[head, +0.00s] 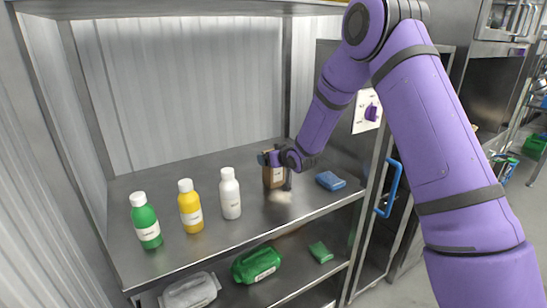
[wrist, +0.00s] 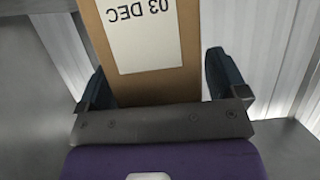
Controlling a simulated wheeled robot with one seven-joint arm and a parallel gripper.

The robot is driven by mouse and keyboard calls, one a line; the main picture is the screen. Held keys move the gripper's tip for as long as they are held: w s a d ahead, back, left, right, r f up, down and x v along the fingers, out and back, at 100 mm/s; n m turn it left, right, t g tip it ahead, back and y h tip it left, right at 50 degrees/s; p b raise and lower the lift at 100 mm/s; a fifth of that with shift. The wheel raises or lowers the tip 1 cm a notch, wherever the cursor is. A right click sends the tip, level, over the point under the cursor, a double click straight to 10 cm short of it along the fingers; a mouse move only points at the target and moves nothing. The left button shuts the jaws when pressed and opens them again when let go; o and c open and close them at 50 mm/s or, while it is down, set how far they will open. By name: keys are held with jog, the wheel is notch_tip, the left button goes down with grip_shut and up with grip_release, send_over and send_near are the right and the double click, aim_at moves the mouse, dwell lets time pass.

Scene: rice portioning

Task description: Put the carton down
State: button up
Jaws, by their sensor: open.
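The carton (head: 279,178) is brown with a white label and stands upright on the metal shelf (head: 300,210), right of the bottles. In the wrist view the carton (wrist: 191,75) is between my gripper's fingers, its label reading "03 DEC" upside down. My gripper (head: 272,158) is around the carton's upper part in the head view, and partly hides it. In the wrist view my gripper (wrist: 160,85) is open, with a gap beside the carton at the right finger. The left finger is close to the carton; I cannot tell whether it touches.
Green (head: 146,222), yellow (head: 191,207) and white (head: 230,194) bottles stand left of the carton. A blue folded cloth (head: 330,181) lies to its right. The lower shelf holds green (head: 256,264) and whitish (head: 190,292) packages and a small green item (head: 321,252).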

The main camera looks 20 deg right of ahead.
jog(key=s+d+r+m+g+h, duration=0.15)
jog(key=s+d+r, duration=0.25)
jog(key=s+r, duration=0.8)
jog(key=s+d+r+g+h, duration=0.3)
jog(key=s+r, duration=0.5)
jog(key=s, duration=0.7)
jog(key=s+d+r+m+g, duration=0.1)
jog(key=s+r+g, duration=0.2)
jog(key=s, duration=2.1)
jog(key=shift+s+r+m+y, duration=0.15)
jog(key=shift+r+m+y, duration=0.2)
jog(key=shift+r, duration=0.25)
